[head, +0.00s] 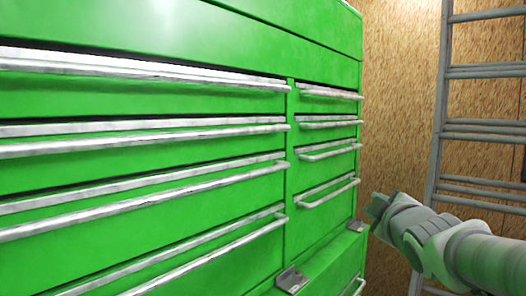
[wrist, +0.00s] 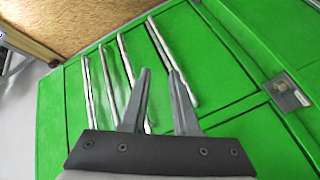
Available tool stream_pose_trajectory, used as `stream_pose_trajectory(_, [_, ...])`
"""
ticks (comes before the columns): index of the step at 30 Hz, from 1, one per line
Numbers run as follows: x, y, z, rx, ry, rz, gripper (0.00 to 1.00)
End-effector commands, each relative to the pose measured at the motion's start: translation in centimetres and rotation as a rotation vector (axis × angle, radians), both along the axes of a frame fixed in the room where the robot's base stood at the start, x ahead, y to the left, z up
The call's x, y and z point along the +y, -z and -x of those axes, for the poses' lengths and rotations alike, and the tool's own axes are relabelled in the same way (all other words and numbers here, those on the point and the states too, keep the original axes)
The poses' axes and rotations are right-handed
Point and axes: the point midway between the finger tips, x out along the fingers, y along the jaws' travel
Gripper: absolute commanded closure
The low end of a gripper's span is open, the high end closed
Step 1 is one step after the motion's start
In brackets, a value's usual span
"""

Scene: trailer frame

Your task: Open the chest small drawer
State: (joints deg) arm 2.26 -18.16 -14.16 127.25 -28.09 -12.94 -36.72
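The green chest (head: 190,28) fills the left and middle of the head view. Its narrow right column holds several small drawers (head: 310,175) with long silver bar handles (head: 328,193); all look shut. In the wrist view the small-drawer handles (wrist: 172,60) run as slanted bars across the green front. My gripper (head: 374,208) is at the right of the small-drawer column, near the lowest small handle's height. In the wrist view my gripper (wrist: 160,71) is open and empty, its fingertips close to the lowest small handle. I cannot tell whether a finger touches that handle.
Wide drawers with long handles (head: 150,178) fill the chest's left side. A metal latch (head: 291,279) sits below the small drawers and also shows in the wrist view (wrist: 287,91). A grey ladder (head: 436,130) leans by the wood-board wall (head: 398,100) on the right.

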Motion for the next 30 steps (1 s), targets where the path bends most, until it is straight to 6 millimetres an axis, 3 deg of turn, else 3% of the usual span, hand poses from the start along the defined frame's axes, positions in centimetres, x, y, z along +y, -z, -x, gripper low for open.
stream_pose_trajectory(3, [-0.7, -2.3, -2.1, -0.095, -0.056, 0.178, 0.72])
stream_pose_trajectory(10, [-0.7, -4.8, -3.9, -0.211, -0.128, 0.39, 0.72])
stream_pose_trajectory(17, [-0.6, -5.4, -5.1, -0.233, -0.142, 0.43, 0.72])
stream_pose_trajectory(30, [-0.7, -6.4, -12.2, -0.231, -0.142, 0.427, 0.72])
